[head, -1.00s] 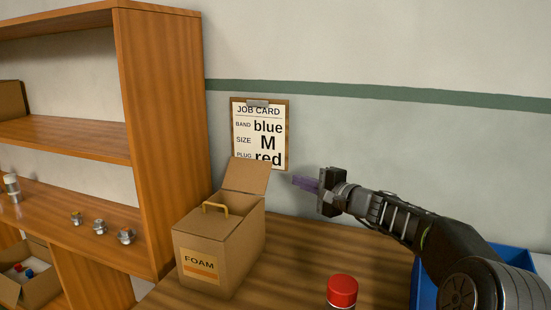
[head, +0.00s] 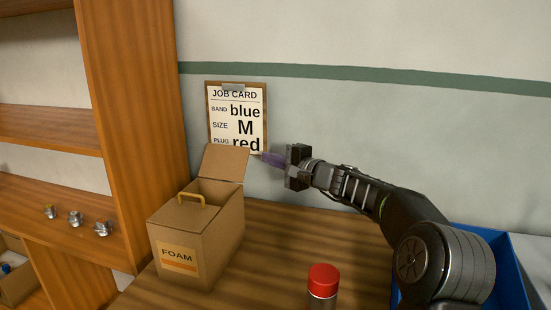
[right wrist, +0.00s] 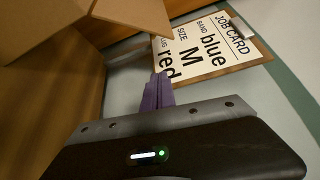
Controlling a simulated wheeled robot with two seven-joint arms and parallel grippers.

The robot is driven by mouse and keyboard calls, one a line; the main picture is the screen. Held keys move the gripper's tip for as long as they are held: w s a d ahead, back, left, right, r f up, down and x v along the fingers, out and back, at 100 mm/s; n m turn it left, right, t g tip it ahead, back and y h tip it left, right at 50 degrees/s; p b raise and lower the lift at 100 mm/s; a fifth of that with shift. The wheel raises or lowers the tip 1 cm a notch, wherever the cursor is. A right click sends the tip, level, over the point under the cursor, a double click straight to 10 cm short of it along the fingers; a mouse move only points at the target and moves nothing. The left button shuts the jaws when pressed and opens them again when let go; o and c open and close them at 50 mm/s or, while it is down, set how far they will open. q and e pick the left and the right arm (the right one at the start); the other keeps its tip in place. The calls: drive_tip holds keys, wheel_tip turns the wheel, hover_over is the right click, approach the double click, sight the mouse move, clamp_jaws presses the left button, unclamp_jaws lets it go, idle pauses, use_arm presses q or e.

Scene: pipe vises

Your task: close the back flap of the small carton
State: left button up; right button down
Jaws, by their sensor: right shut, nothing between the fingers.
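The small carton (head: 197,232) is a brown box marked FOAM on the wooden bench. Its back flap (head: 224,162) stands up and leans back; the flap also shows in the right wrist view (right wrist: 135,12). My left gripper is out of view.
A job card (head: 237,118) on a clipboard is on the wall behind the carton. A red-capped can (head: 323,285) stands at the front, and a blue bin (head: 510,275) is at right under my right arm. A wooden shelf (head: 130,130) rises at left.

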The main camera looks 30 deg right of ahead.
sight(226, 164)
drive_tip(key=w+a, duration=0.2)
drive_tip(key=w+a+p, duration=0.1)
drive_tip(key=a, duration=0.1)
drive_tip(key=shift+w+a+r, duration=0.1)
drive_tip(key=shift+w+a, duration=0.2)
drive_tip(key=shift+w, duration=0.1)
idle(0.4)
